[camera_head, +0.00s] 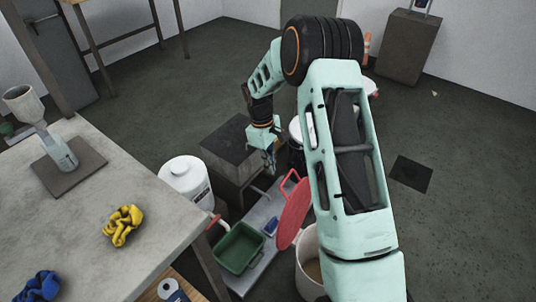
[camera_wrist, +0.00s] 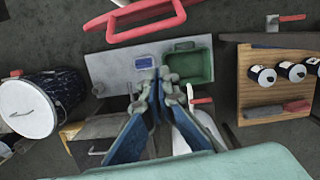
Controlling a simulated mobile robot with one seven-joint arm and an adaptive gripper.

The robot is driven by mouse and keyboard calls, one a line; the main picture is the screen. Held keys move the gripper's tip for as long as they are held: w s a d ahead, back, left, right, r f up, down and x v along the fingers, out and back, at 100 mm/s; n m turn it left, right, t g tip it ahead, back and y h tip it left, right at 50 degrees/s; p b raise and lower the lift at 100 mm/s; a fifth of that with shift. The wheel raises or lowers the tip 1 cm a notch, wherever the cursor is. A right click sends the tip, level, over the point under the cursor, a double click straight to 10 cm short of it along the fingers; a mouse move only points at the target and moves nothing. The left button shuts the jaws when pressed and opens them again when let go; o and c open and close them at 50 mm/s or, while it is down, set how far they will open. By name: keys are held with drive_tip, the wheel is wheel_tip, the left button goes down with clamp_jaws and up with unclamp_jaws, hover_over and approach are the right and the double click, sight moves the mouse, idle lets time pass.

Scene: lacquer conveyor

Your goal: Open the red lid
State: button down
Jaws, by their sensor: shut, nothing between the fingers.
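The red lid (camera_head: 293,214) stands tilted steeply, with its handle loop at the top. It is at the left rim of a pale open bucket (camera_head: 306,284), whose inside partly shows; my arm hides the rest. In the wrist view, the red lid's handle (camera_wrist: 147,31) shows at the top edge, apart from my fingers. My gripper (camera_head: 271,165) is beyond the lid and to its left, pointing down. In the wrist view, my gripper (camera_wrist: 166,76) has its fingertips together and holds nothing.
A green tray (camera_head: 239,247) and a small blue item (camera_head: 271,226) lie on a grey platform (camera_head: 258,215). A white canister (camera_head: 186,182) stands to the left, and a dark box (camera_head: 232,143) beyond. A workbench (camera_head: 85,185) with yellow and blue cloths fills the left.

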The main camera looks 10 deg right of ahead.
drive_tip(key=shift+s+d, duration=0.6)
drive_tip(key=shift+d, duration=0.15)
drive_tip(key=shift+s+d, duration=0.55)
drive_tip(key=shift+d, duration=0.2)
drive_tip(key=shift+s+d+r+p, duration=0.2)
drive_tip(key=shift+s+d+r, duration=0.05)
drive_tip(key=shift+s+d, duration=0.5)
drive_tip(key=shift+s+d+r+p, duration=0.2)
drive_tip(key=shift+s+d, duration=0.3)
drive_tip(key=shift+d, duration=0.3)
